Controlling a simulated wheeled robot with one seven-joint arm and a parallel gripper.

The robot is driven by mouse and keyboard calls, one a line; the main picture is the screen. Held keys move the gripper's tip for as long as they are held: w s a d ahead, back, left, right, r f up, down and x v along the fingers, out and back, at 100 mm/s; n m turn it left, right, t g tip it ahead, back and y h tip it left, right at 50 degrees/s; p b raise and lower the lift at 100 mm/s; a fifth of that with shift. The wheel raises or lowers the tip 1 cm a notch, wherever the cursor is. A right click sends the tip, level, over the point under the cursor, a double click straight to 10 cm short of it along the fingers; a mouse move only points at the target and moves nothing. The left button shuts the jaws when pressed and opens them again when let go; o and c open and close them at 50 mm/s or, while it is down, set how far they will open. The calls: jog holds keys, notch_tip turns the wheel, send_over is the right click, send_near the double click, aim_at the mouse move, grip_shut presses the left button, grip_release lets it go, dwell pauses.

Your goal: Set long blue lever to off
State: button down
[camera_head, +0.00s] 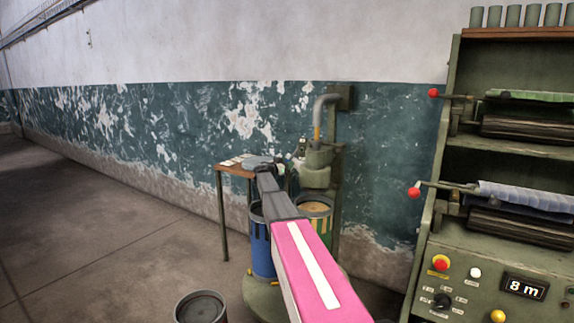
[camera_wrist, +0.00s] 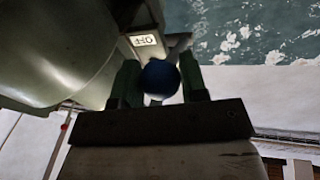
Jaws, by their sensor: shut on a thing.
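The long blue lever shows as a round dark blue knob (camera_wrist: 160,79) in the wrist view. My gripper (camera_wrist: 158,80) has its two green fingers on either side of the knob and is shut on it. The lever's shaft is mostly hidden behind the knob and fingers. A small pale label (camera_wrist: 144,40) sits just beyond the knob; it appears to read OFF upside down. In the head view my pink and grey arm reaches toward a green machine with a bent grey pipe (camera_head: 318,112) at the wall. The lever cannot be made out clearly there.
A small table (camera_head: 222,200) stands left of the green machine. A green control rack (camera_head: 450,240) with red-knobbed levers stands at right. The floor at left is clear.

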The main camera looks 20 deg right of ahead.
jog(key=shift+f, duration=0.1)
jog(key=c, duration=0.7)
grip_release()
jog(key=shift+d, duration=0.1)
jog(key=v, duration=1)
jog(key=shift+s+a, duration=0.15)
jog(key=shift+a, duration=0.2)
